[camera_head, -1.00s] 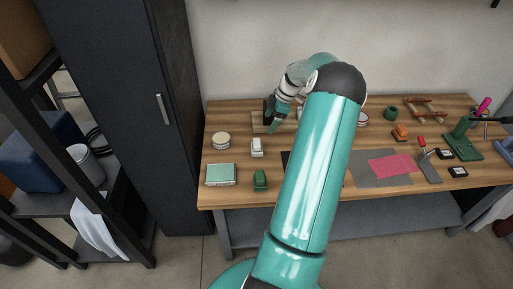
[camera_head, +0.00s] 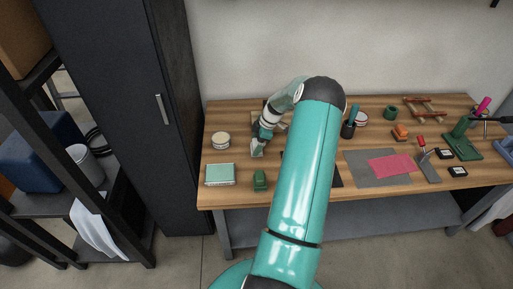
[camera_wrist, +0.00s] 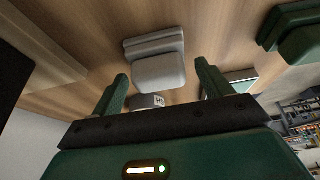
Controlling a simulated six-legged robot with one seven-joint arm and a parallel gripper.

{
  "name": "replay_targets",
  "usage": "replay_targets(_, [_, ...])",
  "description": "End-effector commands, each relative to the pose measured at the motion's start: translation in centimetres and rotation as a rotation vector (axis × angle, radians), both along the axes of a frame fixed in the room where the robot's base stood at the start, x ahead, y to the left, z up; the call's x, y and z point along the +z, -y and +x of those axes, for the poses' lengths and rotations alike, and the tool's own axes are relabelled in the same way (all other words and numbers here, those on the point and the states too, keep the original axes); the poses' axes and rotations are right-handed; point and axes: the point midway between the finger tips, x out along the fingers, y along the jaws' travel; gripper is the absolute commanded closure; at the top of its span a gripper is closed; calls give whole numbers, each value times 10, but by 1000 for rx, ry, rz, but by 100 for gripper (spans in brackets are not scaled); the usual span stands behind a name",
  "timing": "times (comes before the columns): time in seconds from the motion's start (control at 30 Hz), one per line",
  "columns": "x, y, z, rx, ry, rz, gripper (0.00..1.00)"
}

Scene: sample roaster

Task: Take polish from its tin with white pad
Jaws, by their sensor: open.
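The white pad (camera_wrist: 158,62) is a pale block with a stepped handle, lying on the wooden bench. My gripper (camera_wrist: 161,76) is open, its two green fingers apart on either side of the pad's near end in the wrist view. I cannot tell whether they touch it. In the head view the pad (camera_head: 257,153) is partly hidden by my gripper (camera_head: 260,141). A round cream tin (camera_head: 220,140) stands to the left of the pad; I cannot read which tin it is. A small round labelled thing (camera_wrist: 147,101) shows between my fingers in the wrist view.
A green pad (camera_head: 260,180) lies in front of the white one, and a teal-topped box (camera_head: 220,174) stands front left. A dark container (camera_head: 348,130), a grey mat (camera_head: 367,178) and a pink cloth (camera_head: 391,165) lie to the right. A dark cabinet (camera_head: 130,110) borders the left.

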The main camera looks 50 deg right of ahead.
Motion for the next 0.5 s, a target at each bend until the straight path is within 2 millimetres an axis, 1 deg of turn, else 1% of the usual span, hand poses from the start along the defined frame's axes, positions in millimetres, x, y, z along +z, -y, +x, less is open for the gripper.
replay_targets(0.17, [0, 0, 0, 0, 0, -1, 22])
replay_targets(0.2, [0, 0, 0, 0, 0, -1, 30])
replay_targets(0.37, [1, 0, 0, 0, 1, -1, 61])
replay_targets(0.4, [1, 0, 0, 0, 0, -1, 65])
replay_targets(0.5, [1, 0, 0, 0, 1, -1, 66])
